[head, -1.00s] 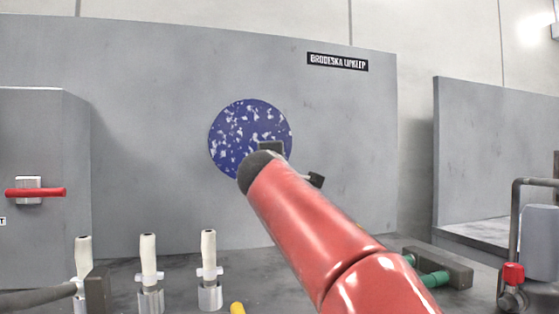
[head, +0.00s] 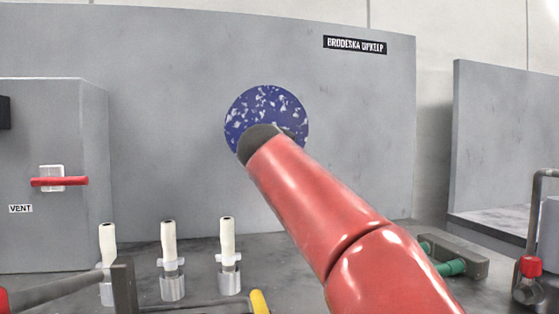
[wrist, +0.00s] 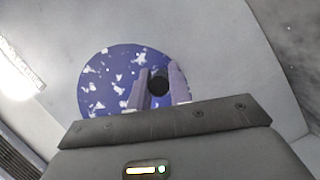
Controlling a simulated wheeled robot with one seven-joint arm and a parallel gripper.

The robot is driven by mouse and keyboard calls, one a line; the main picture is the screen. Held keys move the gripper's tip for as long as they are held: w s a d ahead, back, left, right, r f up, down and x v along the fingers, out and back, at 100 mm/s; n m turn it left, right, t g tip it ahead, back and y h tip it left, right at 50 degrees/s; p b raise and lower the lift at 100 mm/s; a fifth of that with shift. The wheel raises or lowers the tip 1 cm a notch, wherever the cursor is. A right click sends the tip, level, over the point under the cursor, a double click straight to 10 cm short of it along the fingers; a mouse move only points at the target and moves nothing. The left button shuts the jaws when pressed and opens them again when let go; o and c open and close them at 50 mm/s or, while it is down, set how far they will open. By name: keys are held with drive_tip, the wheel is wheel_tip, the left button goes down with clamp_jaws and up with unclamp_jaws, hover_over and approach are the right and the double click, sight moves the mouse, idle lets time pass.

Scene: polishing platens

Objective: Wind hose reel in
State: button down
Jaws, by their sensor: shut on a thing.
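The hose reel appears to be a round blue disc with white flecks (head: 268,105) on the upright grey panel. It also shows in the wrist view (wrist: 100,80). A dark round knob (wrist: 158,82) stands out in front of the disc, right of its middle in the wrist view. My gripper (wrist: 156,88) is shut on this knob, with one grey finger on each side. In the head view my red arm and its dark end cover the disc's lower part and hide the fingers and knob. I see no hose clearly joined to the disc.
A red lever (head: 60,181) is on the left cabinet, above a VENT label (head: 20,209). Several white-handled fittings (head: 169,245) stand on the bench at lower left. A grey block with green fittings (head: 460,258) lies right of my arm. A red-capped pipe (head: 530,266) stands far right.

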drive_tip(key=shift+f, duration=0.1)
drive_tip(key=c, duration=1.3)
unclamp_jaws()
drive_tip(key=b+v, duration=0.1)
drive_tip(key=v, duration=0.6)
drive_tip(key=shift+s+b, duration=0.3)
drive_tip(key=shift+s, duration=0.1)
